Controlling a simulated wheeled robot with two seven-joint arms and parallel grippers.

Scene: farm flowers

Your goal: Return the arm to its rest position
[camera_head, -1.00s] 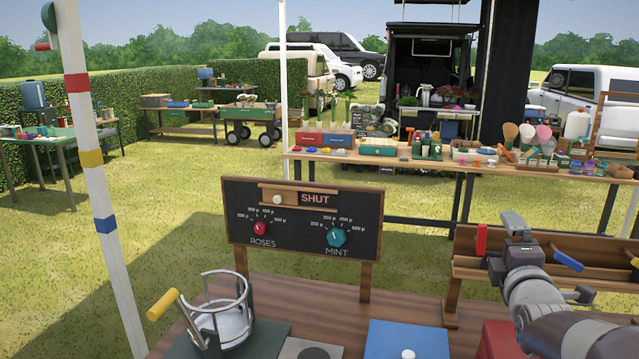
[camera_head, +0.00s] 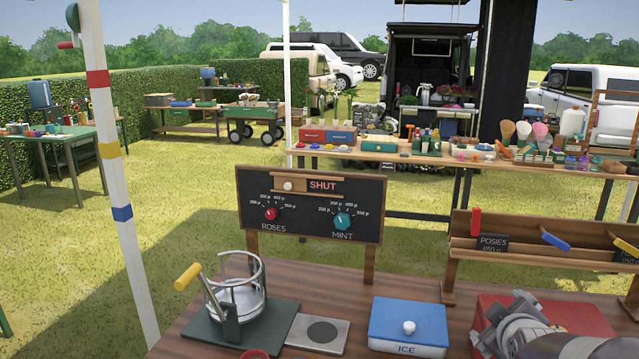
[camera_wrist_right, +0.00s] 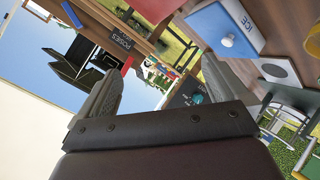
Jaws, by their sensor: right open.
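My right arm (camera_head: 525,330) is low at the bottom right of the head view, in front of the red box (camera_head: 580,312). The wrist view is tilted, with the sky on the left and the table at the upper right. My left arm is in neither view.
On the table are the blue ICE box (camera_head: 408,322), a grey plate (camera_head: 318,333) and a press with a yellow handle (camera_head: 188,277). The price board (camera_head: 310,205) stands behind them. A wooden rack (camera_head: 540,250) with a POSIES label is at right.

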